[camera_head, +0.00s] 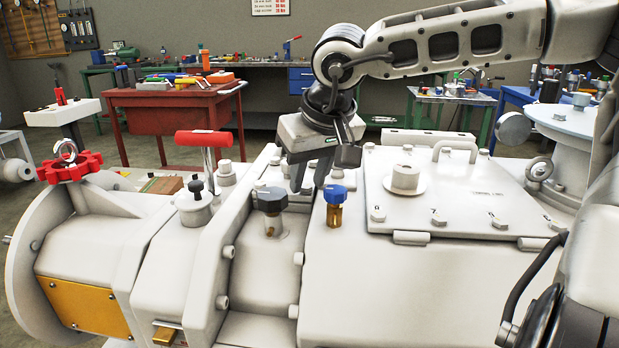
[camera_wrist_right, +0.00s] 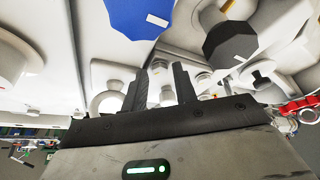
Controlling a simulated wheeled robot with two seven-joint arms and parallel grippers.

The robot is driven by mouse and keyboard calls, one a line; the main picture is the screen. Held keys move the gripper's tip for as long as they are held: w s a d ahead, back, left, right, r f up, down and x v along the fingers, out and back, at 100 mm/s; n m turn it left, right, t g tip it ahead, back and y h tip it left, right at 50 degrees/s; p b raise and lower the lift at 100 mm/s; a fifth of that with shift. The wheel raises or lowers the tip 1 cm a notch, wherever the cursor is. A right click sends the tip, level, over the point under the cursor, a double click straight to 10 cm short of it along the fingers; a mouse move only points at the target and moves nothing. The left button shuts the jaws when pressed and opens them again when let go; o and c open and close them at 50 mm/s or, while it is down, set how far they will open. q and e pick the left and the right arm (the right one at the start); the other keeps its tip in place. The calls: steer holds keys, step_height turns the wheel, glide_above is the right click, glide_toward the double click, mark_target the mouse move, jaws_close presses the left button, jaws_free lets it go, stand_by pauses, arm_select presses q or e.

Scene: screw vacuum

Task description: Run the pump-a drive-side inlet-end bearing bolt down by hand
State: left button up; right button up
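The large white pump (camera_head: 400,280) fills the front of the head view. Pale bolts stand on its flanges, such as one on the side flange (camera_head: 228,252); I cannot tell which is the drive-side inlet-end bearing bolt. My right gripper (camera_head: 309,186) points down over the pump, behind the black knob and the blue knob. In the right wrist view its two dark fingers (camera_wrist_right: 160,85) are apart with nothing clearly held. A pale bolt (camera_wrist_right: 160,66) shows in the gap, apparently beyond the fingertips. My left gripper is not in view.
A black knob (camera_head: 271,199) and a blue knob (camera_head: 335,194) rise near the right gripper. A red-handled lever (camera_head: 204,139) and red handwheel (camera_head: 69,167) stand left. A bolted cover plate (camera_head: 455,195) lies right. A red tool cart (camera_head: 170,105) stands behind.

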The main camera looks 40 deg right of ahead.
steer(key=shift+c, duration=0.2)
jaws_close()
